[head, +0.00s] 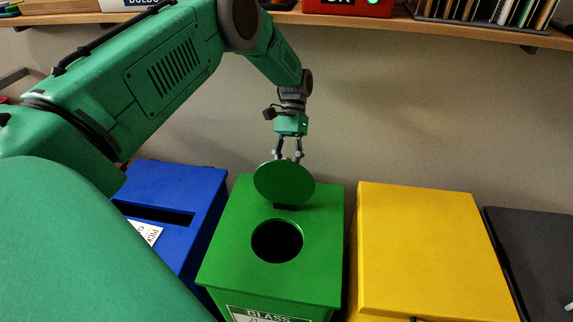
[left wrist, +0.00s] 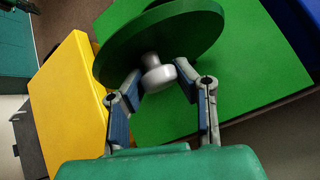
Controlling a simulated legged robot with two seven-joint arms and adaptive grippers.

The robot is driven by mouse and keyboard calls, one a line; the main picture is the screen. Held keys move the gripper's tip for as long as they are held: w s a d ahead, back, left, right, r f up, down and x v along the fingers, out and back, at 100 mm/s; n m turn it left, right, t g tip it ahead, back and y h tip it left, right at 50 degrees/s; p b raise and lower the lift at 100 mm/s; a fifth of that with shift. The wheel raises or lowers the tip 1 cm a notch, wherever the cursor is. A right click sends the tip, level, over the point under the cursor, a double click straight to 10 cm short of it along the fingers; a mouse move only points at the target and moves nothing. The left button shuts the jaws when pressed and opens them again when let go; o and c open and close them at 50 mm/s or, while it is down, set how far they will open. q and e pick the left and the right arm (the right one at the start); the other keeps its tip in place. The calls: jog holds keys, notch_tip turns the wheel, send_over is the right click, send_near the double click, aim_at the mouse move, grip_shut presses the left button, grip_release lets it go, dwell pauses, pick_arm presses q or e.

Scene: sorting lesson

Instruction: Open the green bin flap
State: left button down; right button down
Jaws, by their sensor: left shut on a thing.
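The green bin (head: 225,258) stands in the middle of the head view, with a round dark hole in its top. Its round green flap (head: 284,183) is raised, tilted up behind the hole, which is uncovered. My left gripper (head: 288,158) is at the flap's upper edge, on its far side. In the left wrist view, a grey knob (left wrist: 158,75) on the flap (left wrist: 160,38) lies between the fingers of my left gripper, which is shut on it. The exact finger contact is partly hidden. My right gripper is in neither view.
A blue bin (head: 178,182) with a slot stands left of the green bin, partly behind my arm. A yellow bin (head: 425,245) and a dark bin (head: 535,250) stand to the right. A shelf (head: 450,28) with items runs along the wall above.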

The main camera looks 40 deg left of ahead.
pick_arm(q)
jog(key=shift+w+a, duration=0.25)
jog(key=shift+w, duration=0.05)
jog(key=c, duration=1.2)
grip_release()
jog(key=shift+o, duration=0.2)
jog(key=shift+s, duration=0.15)
